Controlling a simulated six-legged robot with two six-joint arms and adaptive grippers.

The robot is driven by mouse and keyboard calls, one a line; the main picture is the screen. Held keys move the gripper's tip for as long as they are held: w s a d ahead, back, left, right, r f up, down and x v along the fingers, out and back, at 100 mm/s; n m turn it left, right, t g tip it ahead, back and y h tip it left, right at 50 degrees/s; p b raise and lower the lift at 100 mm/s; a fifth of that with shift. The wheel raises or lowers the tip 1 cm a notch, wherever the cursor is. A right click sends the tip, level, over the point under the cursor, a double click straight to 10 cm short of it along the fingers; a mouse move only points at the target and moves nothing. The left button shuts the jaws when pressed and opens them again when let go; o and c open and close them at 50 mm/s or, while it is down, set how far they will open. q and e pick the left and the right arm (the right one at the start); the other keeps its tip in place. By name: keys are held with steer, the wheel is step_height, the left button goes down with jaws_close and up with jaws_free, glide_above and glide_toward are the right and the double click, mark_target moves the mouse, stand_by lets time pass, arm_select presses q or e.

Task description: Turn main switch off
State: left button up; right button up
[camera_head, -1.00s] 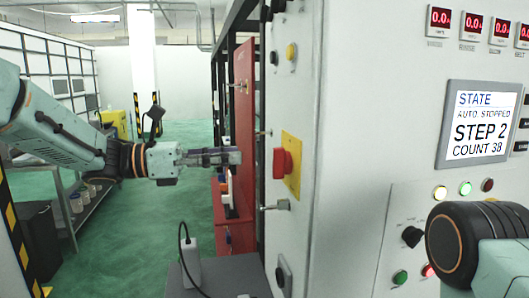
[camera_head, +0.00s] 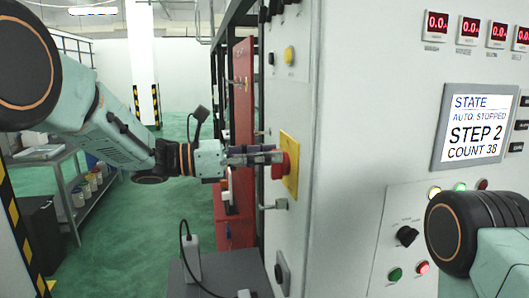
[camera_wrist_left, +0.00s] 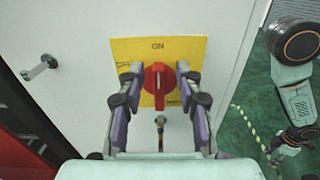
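The main switch is a red rotary knob (camera_head: 282,164) on a yellow plate (camera_head: 290,152), on the narrow side of the grey cabinet. My left gripper (camera_head: 274,158) is at the knob. In the left wrist view its fingers (camera_wrist_left: 158,78) are apart, one on each side of the knob; I cannot tell whether they touch it. My right arm shows at the lower right, but its gripper is not clear.
The grey cabinet (camera_head: 345,150) has a state screen (camera_head: 474,127) reading "AUTO STOPPED". A metal latch (camera_head: 276,204) sits below the switch, and a red panel (camera_head: 243,100) stands behind. A grey box (camera_head: 215,278) with a cabled device is below my left arm.

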arm_select(q)
steer(key=shift+c, duration=0.2)
steer(key=shift+w+f, duration=0.1)
steer(key=shift+w, duration=0.05)
steer(key=c, duration=0.3)
jaws_close()
